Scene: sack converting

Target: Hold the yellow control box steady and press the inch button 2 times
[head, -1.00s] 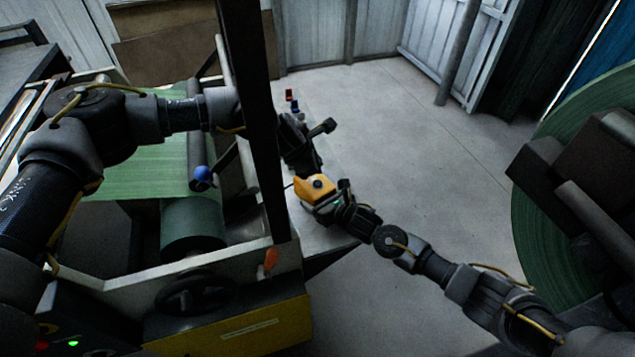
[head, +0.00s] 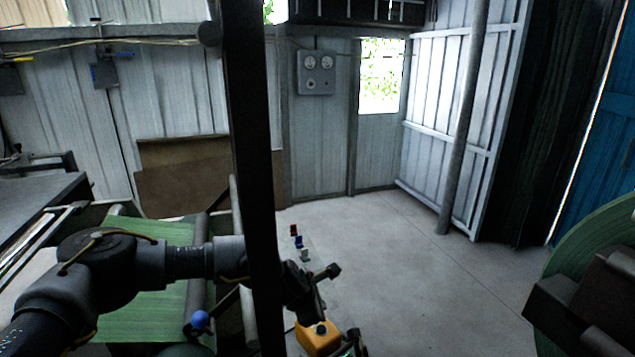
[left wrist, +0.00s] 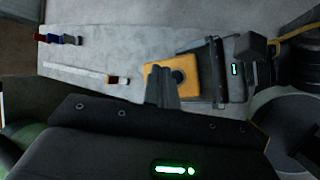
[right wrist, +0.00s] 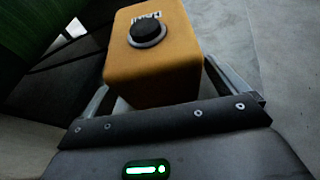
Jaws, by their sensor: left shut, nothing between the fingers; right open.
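The yellow control box (head: 318,339) is at the bottom of the head view. Its top carries a black round inch button (right wrist: 148,30) with white lettering beside it. In the left wrist view, the box (left wrist: 155,82) lies behind my left gripper (left wrist: 163,75), whose fingers are shut and empty. The fingertips appear over the box close to the button; I cannot tell whether they touch it. My right gripper (right wrist: 165,95) is open, with the box between its two fingers. In the head view it is partly cut off by the bottom edge.
A dark upright post (head: 255,150) stands in front of my left forearm. Small red and blue items (head: 297,238) lie beyond the box. A green roll (head: 150,300) is at left, another (head: 590,260) at right. Open floor (head: 420,270) lies between.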

